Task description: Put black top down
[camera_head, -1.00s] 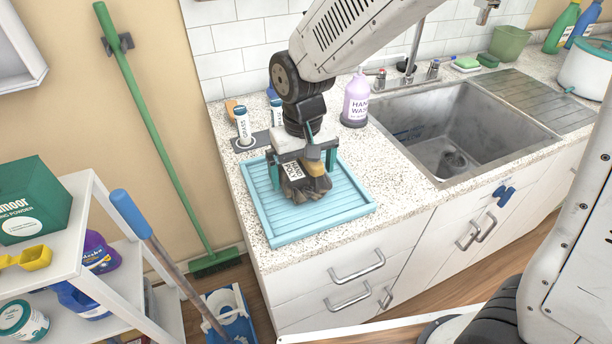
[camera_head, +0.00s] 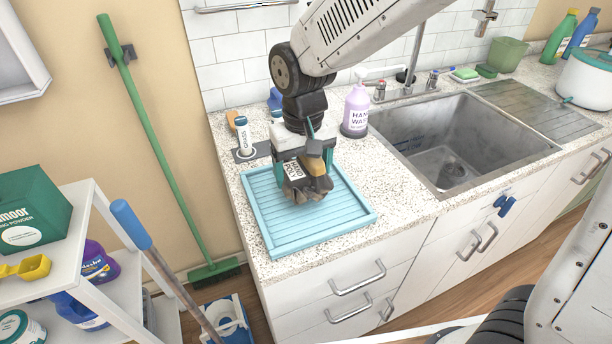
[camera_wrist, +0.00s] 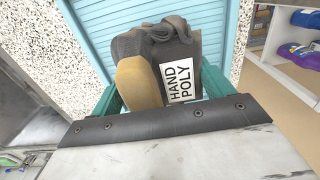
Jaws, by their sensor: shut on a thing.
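My gripper (camera_head: 304,168) is shut on a dark, crumpled thing with a white label reading "HAND POLY" (camera_head: 306,188). In the wrist view this dark top (camera_wrist: 180,48) sits between the teal fingers, with a tan rounded part beside the label. It is over the light blue ribbed tray (camera_head: 270,221) on the counter. I cannot tell whether its underside touches the tray. The tray also shows behind it in the wrist view (camera_wrist: 95,35).
A lilac hand wash bottle (camera_head: 356,110) stands right of the tray, by the steel sink (camera_head: 400,125). A white labelled tube (camera_head: 243,134) stands behind the tray. A white shelf (camera_head: 105,285) and a blue-handled pole (camera_head: 132,224) are at the left. The tray's front is bare.

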